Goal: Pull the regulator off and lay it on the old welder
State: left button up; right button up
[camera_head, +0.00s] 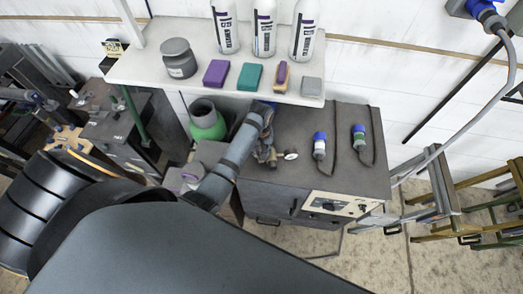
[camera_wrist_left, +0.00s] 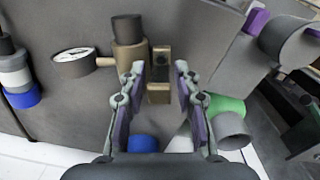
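The regulator is brass, with a dark knob and a white round gauge. In the head view the regulator (camera_head: 271,156) shows at the left part of the old welder's dark top (camera_head: 315,135), partly hidden by my left gripper (camera_head: 262,128). In the left wrist view the regulator (camera_wrist_left: 130,54) appears against the grey top, its gauge (camera_wrist_left: 74,62) to the left. I cannot tell whether it touches the top. My left gripper (camera_wrist_left: 161,68) has its fingers apart, with a brass and black part of the regulator between the tips and gaps beside it. My right gripper is not in view.
A white shelf (camera_head: 142,70) with bottles, a grey jar and coloured blocks overhangs the welder's back. Two blue-capped connectors (camera_head: 319,146) (camera_head: 359,138) with cables lie on the welder's right half. A green cylinder (camera_head: 207,122) stands left of the welder.

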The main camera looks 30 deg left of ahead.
pick_arm(q)
jog(key=shift+o, duration=0.5)
jog(key=shift+s, duration=0.1)
notch_tip(320, 180, up, 12)
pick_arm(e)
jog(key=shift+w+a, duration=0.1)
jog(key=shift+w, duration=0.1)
pick_arm(q)
jog(key=shift+a, duration=0.1)
